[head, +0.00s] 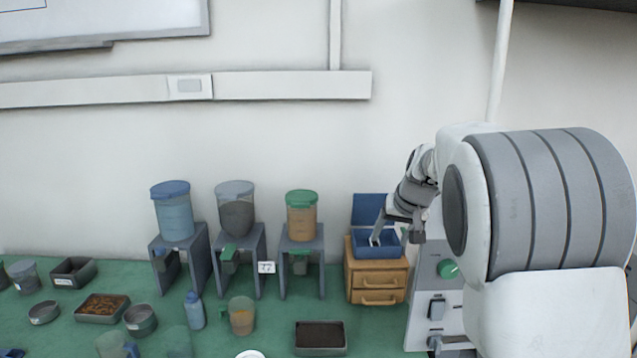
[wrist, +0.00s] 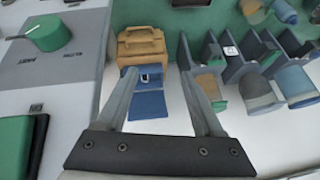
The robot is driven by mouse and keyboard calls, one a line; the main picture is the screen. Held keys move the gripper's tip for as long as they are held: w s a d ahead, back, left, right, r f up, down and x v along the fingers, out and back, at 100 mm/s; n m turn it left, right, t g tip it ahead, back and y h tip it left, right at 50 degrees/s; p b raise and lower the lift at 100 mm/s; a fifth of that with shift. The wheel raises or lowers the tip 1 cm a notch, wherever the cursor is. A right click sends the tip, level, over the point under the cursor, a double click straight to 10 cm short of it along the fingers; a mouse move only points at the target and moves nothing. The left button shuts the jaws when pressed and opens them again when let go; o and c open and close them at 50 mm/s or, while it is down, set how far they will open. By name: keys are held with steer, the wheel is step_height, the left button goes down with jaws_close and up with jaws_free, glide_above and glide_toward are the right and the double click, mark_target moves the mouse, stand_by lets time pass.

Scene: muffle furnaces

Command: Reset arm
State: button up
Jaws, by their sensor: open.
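My gripper (head: 389,229) is at the end of my white and grey arm, at the right of the head view. It appears in front of or over the open blue box (head: 372,197), which stands on a small wooden drawer cabinet (head: 377,273). In the wrist view my gripper (wrist: 162,80) has its two fingers spread apart with nothing held between them. Beyond the fingers the blue box (wrist: 148,105) shows, with a small pale item in it, and the wooden cabinet (wrist: 142,45) stands behind it. The exact gap between gripper and box is unclear.
A grey-white panel with a green knob (head: 447,269) stands right of the cabinet. Three dispensers, blue (head: 175,212), grey (head: 236,214) and green-lidded (head: 301,216), stand on grey stands to its left. Dishes, a jug (head: 242,318) and a bottle (head: 194,311) stand on the green table.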

steer(key=s+a+n+h, duration=0.1)
steer(key=s+a, duration=0.1)
steer(key=s, duration=3.4)
steer(key=shift+s+r, duration=0.4)
steer(key=shift+c, duration=0.3)
